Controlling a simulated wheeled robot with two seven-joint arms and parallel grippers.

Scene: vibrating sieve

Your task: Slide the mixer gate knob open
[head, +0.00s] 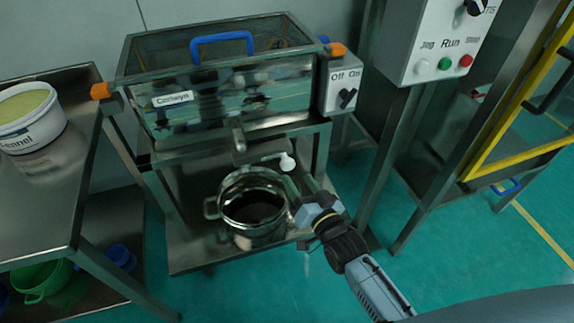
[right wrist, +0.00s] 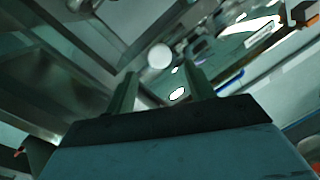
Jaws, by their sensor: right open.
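A small white knob (head: 287,163) sticks out at the front underside of the steel machine (head: 290,98), right of its spout (head: 238,136). The knob also shows in the right wrist view (right wrist: 159,56), ahead of the fingertips and roughly between them. My right gripper (head: 296,186) is open and empty, just below and in front of the knob, with a small gap to it. Its two fingers stand apart in the right wrist view (right wrist: 161,80). The gate itself cannot be made out. My left gripper is not in view.
A steel pot (head: 252,232) stands on the lower shelf under the spout, close left of my right gripper. An Off/On switch box (head: 342,84) is at the machine's right. A control box (head: 432,42) hangs further right. A side table (head: 60,190) with a white tub (head: 30,120) is left.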

